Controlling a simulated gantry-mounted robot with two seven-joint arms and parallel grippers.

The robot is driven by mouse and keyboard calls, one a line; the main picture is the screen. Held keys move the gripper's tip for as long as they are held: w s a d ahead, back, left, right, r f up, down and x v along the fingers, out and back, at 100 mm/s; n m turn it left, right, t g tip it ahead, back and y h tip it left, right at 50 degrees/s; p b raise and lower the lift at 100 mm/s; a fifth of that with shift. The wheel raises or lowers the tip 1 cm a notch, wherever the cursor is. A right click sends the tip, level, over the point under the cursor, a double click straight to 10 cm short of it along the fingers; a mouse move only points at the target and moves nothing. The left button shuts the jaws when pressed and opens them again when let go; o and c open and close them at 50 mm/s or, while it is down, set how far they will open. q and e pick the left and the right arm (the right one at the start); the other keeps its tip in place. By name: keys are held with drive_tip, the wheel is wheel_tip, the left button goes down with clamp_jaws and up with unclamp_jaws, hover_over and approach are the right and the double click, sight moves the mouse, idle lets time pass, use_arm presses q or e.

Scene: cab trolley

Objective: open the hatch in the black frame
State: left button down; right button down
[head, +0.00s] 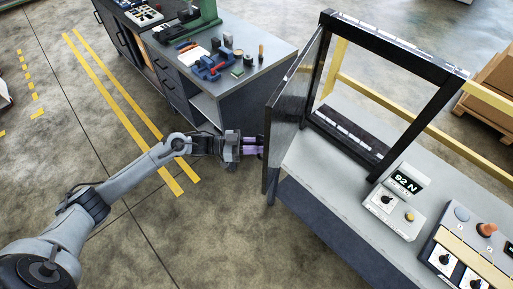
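The black frame (437,104) stands upright on the grey trolley top. Its hatch (293,112), a dark glossy panel with a black border, hangs on the frame's left side. It is swung outward to the left at a wide angle, so the frame's opening is clear. My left gripper (259,146), with purple fingers, reaches the hatch's outer left face from the left. The fingertips end at the hatch's edge; I cannot tell whether they touch it, hold something there, or are open. No handle is visible. My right gripper is not in view.
A control box reading 92 N (405,182) and a panel with knobs (474,250) sit on the trolley at the right. A workbench (262,67) with tools stands behind my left gripper. Yellow rails (448,135) run behind the frame. Floor at the lower middle is clear.

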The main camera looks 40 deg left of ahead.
use_arm(q)
drive_tip(key=c, duration=1.2)
unclamp_jaws()
drive_tip(key=shift+w, duration=0.1)
drive_tip(key=shift+c, duration=0.2)
drive_tip(key=b+v, duration=0.1)
drive_tip(key=v, duration=0.9)
drive_tip(key=shift+s+a+b, duration=0.3)
drive_tip(key=shift+s, duration=0.05)
